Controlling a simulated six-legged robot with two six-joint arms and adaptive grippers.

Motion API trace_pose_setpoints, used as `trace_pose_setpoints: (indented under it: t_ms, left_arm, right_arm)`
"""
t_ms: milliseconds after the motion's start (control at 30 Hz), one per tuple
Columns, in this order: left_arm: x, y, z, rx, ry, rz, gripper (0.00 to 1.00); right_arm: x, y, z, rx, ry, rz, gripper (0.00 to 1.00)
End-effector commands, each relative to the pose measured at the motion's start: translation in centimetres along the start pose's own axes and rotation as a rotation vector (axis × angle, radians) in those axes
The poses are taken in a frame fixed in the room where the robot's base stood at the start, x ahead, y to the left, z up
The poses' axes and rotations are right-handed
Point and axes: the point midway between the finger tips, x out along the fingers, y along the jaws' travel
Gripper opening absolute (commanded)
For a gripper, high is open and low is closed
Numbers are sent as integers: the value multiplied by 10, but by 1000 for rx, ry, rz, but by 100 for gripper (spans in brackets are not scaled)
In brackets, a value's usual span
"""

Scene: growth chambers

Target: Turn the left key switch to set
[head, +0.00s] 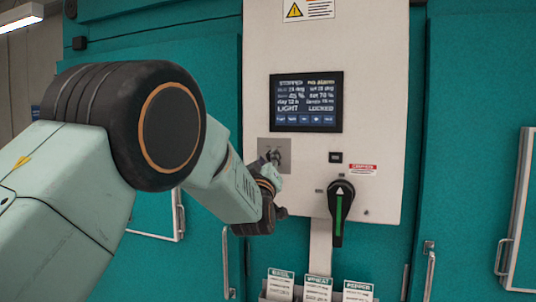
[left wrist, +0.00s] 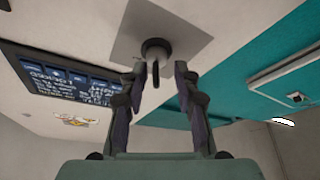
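The left key switch (head: 273,155) sits on a grey square plate (head: 264,144) on the white control panel, below the display. In the left wrist view the switch has a dark round collar (left wrist: 156,48) with a thin dark key (left wrist: 155,74) standing out from it. My left gripper (head: 277,170) is at the switch and partly hides it in the head view. In the left wrist view its two fingers (left wrist: 160,74) are apart, one on each side of the key, with gaps showing between. My right gripper is in neither view.
The display (head: 306,102) reads "STOPPED" and "LOCKED". A black rotary handle (head: 340,212) with a green stripe is to the right of my gripper. A small black fitting (head: 335,157) is above it. Labelled packets (head: 318,288) stand below. Teal doors with handles (head: 429,272) flank the panel.

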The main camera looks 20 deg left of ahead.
Motion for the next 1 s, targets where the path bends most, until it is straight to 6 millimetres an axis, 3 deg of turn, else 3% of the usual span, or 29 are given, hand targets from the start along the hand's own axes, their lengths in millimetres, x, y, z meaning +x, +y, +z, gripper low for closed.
trace_pose_setpoints:
  t_ms: [200, 500, 833, 1000]
  left_arm:
    - [11, 0, -1, -2, 0, -4, 29]
    - [11, 1, 0, -1, -1, -4, 28]
    - [11, 1, 1, -1, -2, -4, 0]
    - [11, 1, 1, -1, -2, -4, 0]
  right_arm:
    - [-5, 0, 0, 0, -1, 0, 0]
    - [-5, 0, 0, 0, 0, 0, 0]
    - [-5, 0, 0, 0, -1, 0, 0]
    - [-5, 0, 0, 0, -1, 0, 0]
